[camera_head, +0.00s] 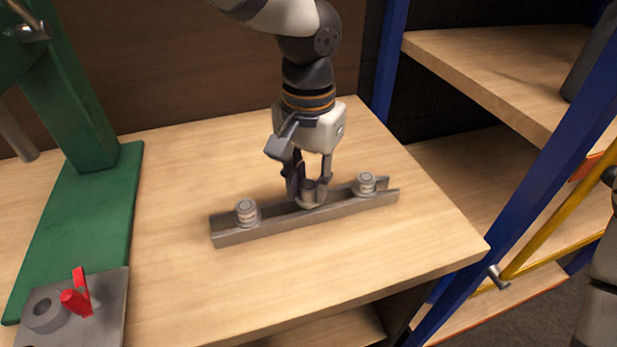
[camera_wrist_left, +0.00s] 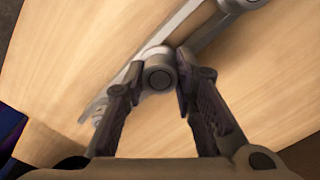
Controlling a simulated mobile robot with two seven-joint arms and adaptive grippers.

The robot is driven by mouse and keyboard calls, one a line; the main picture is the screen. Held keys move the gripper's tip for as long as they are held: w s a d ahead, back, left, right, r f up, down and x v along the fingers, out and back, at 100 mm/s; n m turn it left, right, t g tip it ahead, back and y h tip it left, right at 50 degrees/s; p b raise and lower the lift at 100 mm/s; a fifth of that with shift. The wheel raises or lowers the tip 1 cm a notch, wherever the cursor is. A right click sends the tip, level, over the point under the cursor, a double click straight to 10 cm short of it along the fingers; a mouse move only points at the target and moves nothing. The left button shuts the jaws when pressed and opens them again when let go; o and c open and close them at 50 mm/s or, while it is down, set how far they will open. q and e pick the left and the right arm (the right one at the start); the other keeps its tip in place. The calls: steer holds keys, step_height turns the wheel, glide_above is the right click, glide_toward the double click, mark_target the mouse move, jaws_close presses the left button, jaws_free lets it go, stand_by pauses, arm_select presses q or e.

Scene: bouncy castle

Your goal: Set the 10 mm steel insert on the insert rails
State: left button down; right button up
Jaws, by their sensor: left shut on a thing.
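The insert rails (camera_head: 290,222) are a long grey metal channel lying slantwise on the wooden table. My left gripper (camera_head: 309,186) points down at the middle of the rails and is shut on a small grey round steel insert (camera_head: 311,193). In the left wrist view, the held insert (camera_wrist_left: 159,76) sits between the two fingertips (camera_wrist_left: 157,88), over or on the rails (camera_wrist_left: 190,28); I cannot tell whether it touches them. Similar inserts stand on the rails to the left (camera_head: 247,211) and right (camera_head: 365,184). Their size marks are not readable. My right gripper is out of view.
A green press-like frame (camera_head: 80,200) stands at the left. Before it lies a grey plate (camera_head: 105,310) with a ring (camera_head: 43,314) and a red clamp (camera_head: 77,298). A blue-posted shelf (camera_head: 500,55) is at the right. The table front is clear.

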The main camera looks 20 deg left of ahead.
arm_select(q)
steer(key=shift+f, duration=0.5)
stand_by(0.8)
steer(key=c, duration=1.2)
jaws_free()
step_height(320, 180, up, 12)
